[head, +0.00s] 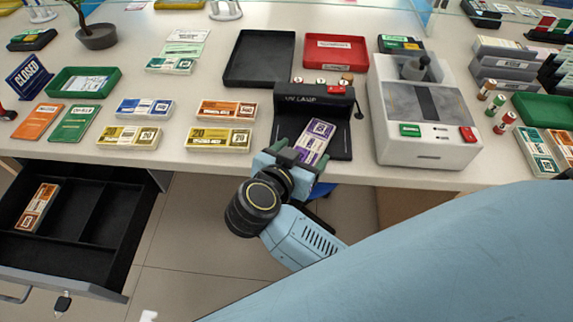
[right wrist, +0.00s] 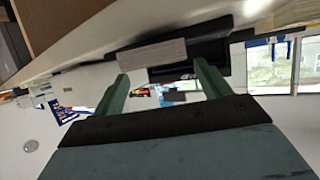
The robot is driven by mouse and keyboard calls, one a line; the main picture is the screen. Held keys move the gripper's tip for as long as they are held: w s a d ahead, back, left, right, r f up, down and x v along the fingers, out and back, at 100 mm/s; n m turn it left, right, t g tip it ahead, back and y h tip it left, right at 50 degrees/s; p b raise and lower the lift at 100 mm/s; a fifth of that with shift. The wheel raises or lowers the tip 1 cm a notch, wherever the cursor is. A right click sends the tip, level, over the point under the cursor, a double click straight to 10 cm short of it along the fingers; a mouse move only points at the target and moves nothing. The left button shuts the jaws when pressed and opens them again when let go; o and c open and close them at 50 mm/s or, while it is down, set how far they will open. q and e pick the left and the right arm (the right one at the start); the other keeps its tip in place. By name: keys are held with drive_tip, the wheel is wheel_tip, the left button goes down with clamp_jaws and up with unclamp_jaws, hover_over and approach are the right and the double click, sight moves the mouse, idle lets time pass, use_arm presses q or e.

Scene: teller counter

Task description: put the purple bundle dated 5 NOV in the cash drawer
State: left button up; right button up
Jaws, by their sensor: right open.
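A purple bundle (head: 318,136) lies tilted on the black bed of the UV lamp (head: 338,146), below the lamp's hood. Its date is too small to read. My right gripper (head: 301,160) is open at the bundle's near end, by the counter's front edge. In the right wrist view its two green fingers (right wrist: 160,92) stand wide apart, with a pale, finely lined block edge (right wrist: 152,53) just beyond them, which looks like the bundle. The cash drawer (head: 112,205) is pulled open at the lower left, with an orange bundle (head: 37,206) in its left compartment. My left gripper is not in view.
Orange and yellow bundles (head: 220,138) lie left of the lamp, beside a blue one (head: 144,108). A grey and white counting machine (head: 425,110) stands close on the right. Black (head: 260,58) and red (head: 335,50) trays lie behind. The drawer's middle and right compartments look empty.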

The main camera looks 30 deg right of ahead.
use_arm(q)
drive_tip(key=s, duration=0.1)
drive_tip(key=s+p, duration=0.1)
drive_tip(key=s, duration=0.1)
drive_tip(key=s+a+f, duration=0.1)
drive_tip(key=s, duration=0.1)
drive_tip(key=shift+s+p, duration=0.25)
drive_tip(key=shift+p, duration=0.1)
use_arm(e)
drive_tip(key=v, duration=0.8)
drive_tip(key=shift+s+a+r, duration=0.15)
drive_tip(key=shift+a, duration=0.1)
